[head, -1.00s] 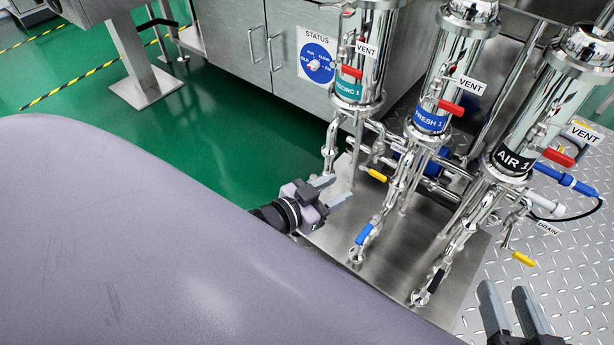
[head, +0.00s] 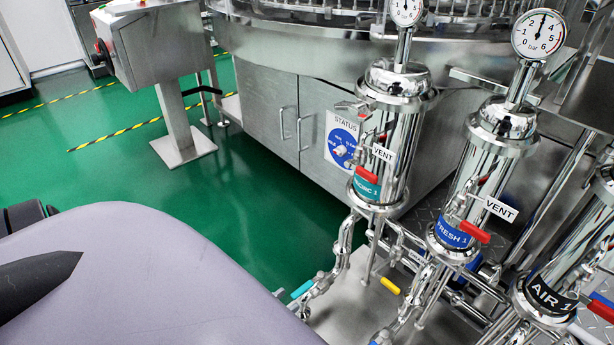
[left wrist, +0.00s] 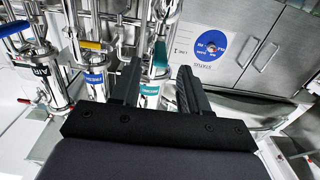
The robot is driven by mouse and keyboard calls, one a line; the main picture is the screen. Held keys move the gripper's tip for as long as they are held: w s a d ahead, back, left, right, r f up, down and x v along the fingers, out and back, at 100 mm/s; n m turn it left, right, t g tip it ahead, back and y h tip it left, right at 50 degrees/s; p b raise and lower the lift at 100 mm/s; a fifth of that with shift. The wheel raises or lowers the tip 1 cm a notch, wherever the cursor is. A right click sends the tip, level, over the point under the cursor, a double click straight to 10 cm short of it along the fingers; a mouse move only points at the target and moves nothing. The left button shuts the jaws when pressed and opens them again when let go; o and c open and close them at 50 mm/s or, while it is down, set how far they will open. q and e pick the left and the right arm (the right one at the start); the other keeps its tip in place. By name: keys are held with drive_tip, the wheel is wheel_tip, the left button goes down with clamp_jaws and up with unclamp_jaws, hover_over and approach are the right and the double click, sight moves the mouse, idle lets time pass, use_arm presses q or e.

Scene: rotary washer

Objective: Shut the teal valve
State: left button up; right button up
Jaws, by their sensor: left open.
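The teal valve handle (head: 302,289) is on the lower pipe of the left filter housing, labelled RECIRC 1 (head: 367,186), in the head view. It sticks out to the lower left of the pipe; I cannot tell its exact angle to the pipe. In the left wrist view my left gripper (left wrist: 160,66) is open and empty, its two dark fingers spread. The teal handle shows there beyond and between the fingers (left wrist: 160,53), apart from them as far as I can tell. My right gripper is out of view.
A yellow handle (head: 390,285) is close right of the teal one. The FRESH 1 (head: 453,234) and AIR 1 (head: 547,296) housings stand further right. A steel cabinet (head: 272,115) is behind. Green floor (head: 230,225) is open to the left.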

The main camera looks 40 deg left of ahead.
sight(312, 281)
use_arm(q)
drive_tip(key=w, duration=0.2)
drive_tip(key=w+b, duration=0.1)
drive_tip(key=w, duration=0.3)
drive_tip(key=shift+w+d, duration=0.1)
drive_tip(key=shift+d, duration=0.15)
drive_tip(key=shift+c, duration=0.3)
clamp_jaws()
